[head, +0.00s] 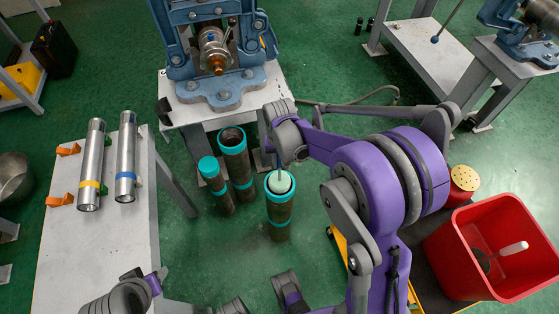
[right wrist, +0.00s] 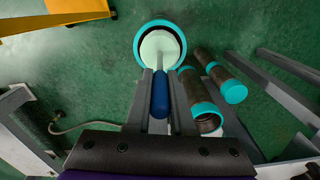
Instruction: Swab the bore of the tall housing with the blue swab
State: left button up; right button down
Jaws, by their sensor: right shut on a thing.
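My right gripper (head: 279,158) is shut on the swab's blue handle (right wrist: 160,94) and points down. The swab's pale round head (head: 280,182) is at the teal-rimmed mouth of a dark brown housing (head: 280,212) standing on the floor; the head also shows in the right wrist view (right wrist: 157,45). The head looks inside the rim; its exact depth is unclear. Behind stand an open housing (head: 235,158) and a narrower teal-capped one (head: 216,187). Part of my left arm shows at the lower left (head: 125,292); its jaw opening is unclear.
A white table (head: 62,243) with two silver tubes (head: 126,155) is at left. A red bin (head: 440,240) and a red can (head: 463,185) are at right. Green floor lies between.

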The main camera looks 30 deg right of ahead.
jog(key=shift+f+b, duration=1.75)
jog(key=shift+f, duration=0.65)
jog(key=shift+r+n+p, duration=0.45)
jog(key=shift+r+n, duration=0.3)
jog(key=shift+n, duration=0.45)
jog(key=shift+r+n, duration=0.45)
jog(key=shift+n, duration=0.65)
jog(key=shift+f, duration=0.1)
jog(key=m, duration=0.2)
jog(key=f+m+b, duration=0.1)
jog(key=m, duration=0.1)
jog(key=shift+f, duration=0.1)
jog(key=m, duration=0.2)
jog(key=f+m+b, duration=0.1)
jog(key=m, duration=0.2)
